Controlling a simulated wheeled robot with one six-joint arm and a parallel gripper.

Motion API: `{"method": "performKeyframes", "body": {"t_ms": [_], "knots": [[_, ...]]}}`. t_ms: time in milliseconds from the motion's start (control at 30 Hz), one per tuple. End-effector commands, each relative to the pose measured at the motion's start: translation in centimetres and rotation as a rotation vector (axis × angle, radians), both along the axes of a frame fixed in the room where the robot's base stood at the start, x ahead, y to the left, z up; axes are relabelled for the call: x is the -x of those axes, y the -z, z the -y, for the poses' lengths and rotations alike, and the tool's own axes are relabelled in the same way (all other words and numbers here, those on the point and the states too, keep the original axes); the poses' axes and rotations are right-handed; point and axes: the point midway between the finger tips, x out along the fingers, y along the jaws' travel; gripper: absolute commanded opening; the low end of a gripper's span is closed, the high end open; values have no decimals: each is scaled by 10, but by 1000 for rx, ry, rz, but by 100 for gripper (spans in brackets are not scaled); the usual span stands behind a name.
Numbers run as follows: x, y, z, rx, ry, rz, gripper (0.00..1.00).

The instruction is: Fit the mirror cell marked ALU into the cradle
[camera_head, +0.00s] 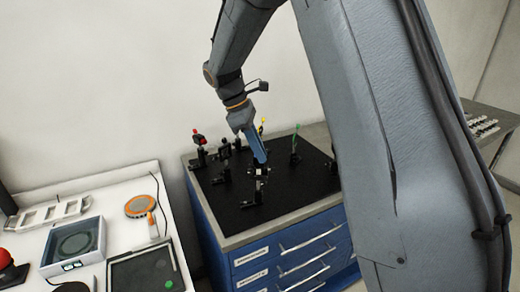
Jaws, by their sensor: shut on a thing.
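My gripper (261,167) points down over the black breadboard (292,190) on the blue cabinet. It is shut on a small piece, probably a mirror cell, mostly hidden by the fingers. No ALU mark can be read at this size. A black mount (251,200) stands on the breadboard just below the fingertips; it may be the cradle. I cannot tell whether the held piece touches it.
Other black mounts stand close by: one with a red top (199,140) and one with a green top (296,140). A white bench at left holds a glass-topped box (74,243) and an orange round tool (139,206).

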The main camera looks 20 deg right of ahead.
Motion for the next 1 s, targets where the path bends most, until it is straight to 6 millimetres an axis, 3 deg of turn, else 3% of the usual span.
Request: {"method": "performKeyframes", "body": {"t_ms": [500,1000], "knots": [[0,14,0,1,-1,-1,0],[0,15,0,0,0,0,0]]}}
